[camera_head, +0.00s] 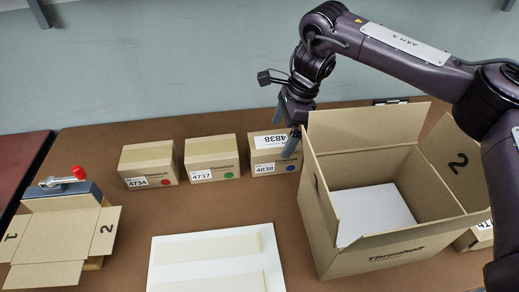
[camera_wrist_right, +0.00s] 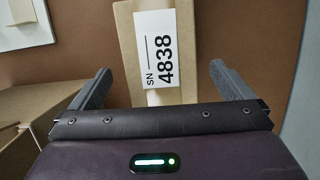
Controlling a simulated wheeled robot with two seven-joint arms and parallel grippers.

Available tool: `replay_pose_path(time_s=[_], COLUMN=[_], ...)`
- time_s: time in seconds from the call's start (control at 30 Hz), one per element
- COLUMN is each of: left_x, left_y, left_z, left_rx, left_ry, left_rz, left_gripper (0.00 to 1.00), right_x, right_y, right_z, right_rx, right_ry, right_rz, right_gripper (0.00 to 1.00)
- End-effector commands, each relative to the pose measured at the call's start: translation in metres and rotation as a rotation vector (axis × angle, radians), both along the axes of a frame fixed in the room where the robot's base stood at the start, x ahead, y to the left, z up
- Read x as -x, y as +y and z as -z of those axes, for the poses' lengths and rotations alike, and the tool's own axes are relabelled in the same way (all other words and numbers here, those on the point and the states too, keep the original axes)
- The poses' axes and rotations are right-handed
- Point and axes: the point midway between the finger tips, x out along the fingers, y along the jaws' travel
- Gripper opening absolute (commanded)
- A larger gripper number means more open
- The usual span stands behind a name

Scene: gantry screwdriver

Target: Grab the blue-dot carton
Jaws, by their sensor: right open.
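The blue-dot carton (camera_head: 272,164) is a small brown box labelled 4838, the rightmost of three small cartons in a row on the table. Its blue dot faces the front. My right gripper (camera_head: 287,130) is above and at the right side of this carton, with its fingers pointing down. In the right wrist view the carton (camera_wrist_right: 124,52) with its white 4838 label lies between the two spread fingers (camera_wrist_right: 162,88). The fingers are open and stand apart from the carton's sides in that view. My left gripper does not show.
A red-dot carton (camera_head: 148,171) and a green-dot carton (camera_head: 212,165) stand to the left. A large open box (camera_head: 335,225) stands close on the right, flaps raised. A white board (camera_head: 165,262) lies in front.

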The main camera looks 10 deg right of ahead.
Motion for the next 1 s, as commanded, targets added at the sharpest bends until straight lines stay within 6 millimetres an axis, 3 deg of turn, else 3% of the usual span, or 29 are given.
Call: replay_pose_path(time_s=[0.5, 0.83, 1.0], left_x=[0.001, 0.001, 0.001], left_y=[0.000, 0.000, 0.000], left_z=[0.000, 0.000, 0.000], left_rx=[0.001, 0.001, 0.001], left_ry=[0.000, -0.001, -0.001], left_rz=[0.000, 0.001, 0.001], left_gripper=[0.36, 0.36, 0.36], right_x=[0.000, -0.001, -0.001], right_y=[0.021, 0.023, 0.023], right_z=[0.063, 0.072, 0.072], right_rx=[0.007, 0.007, 0.006], right_ry=[0.005, 0.003, 0.003], right_rz=[-0.009, -0.008, -0.008], right_gripper=[1.00, 1.00, 0.80])
